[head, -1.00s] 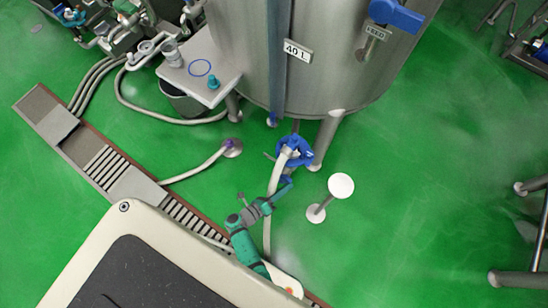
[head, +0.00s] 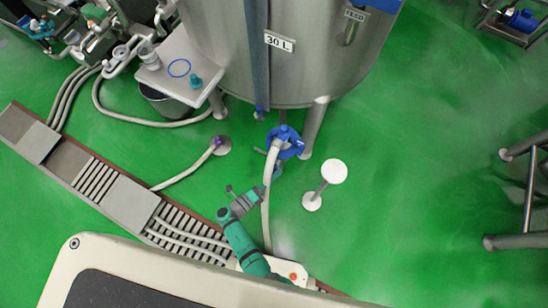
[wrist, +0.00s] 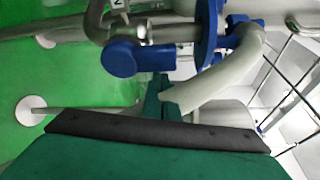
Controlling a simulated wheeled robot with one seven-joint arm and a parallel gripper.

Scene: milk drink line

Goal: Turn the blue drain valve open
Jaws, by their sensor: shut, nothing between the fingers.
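The blue drain valve (head: 288,143) sits under the steel tank (head: 300,75), with a pale hose (head: 268,190) running down from it. My gripper (head: 276,172) is just below the valve in the head view, partly hidden by the hose and my teal arm. In the wrist view my gripper (wrist: 160,95) is shut and empty, close below the valve. I cannot tell whether it touches the valve.
A white round-topped post (head: 333,172) stands right of the valve. A floor drain channel (head: 128,203) runs at the left. A tank leg (head: 314,128) is close by. The tank carries a label (head: 279,41) reading 30 L.

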